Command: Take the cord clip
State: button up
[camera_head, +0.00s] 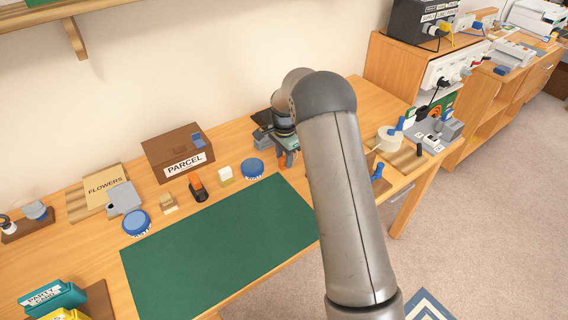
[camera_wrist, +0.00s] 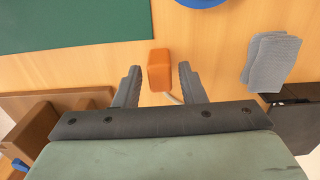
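A small orange block with a thin pale cord at its base, which looks like the cord clip (camera_wrist: 159,70), lies on the wooden desk in the wrist view. My gripper (camera_wrist: 158,84) is open, with one dark finger on either side of the block and a gap to each. The block sits between the fingertips and extends a little beyond them. In the head view my gripper (camera_head: 288,158) is low over the desk, partly hidden by my arm. A bit of orange (camera_head: 282,163) shows beside it.
A blue round item (camera_head: 252,168) and the green mat (camera_head: 215,250) lie left of my gripper. A folded grey cloth (camera_wrist: 270,60) lies near the fingers. The parcel box (camera_head: 178,150) stands farther left. A brown wooden holder (camera_wrist: 40,98) is close at lower left.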

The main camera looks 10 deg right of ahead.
grip_shut()
jog(key=shift+r+p, duration=0.45)
jog(key=shift+r, duration=0.4)
jog(key=shift+r+p, duration=1)
jog(key=shift+r, duration=0.7)
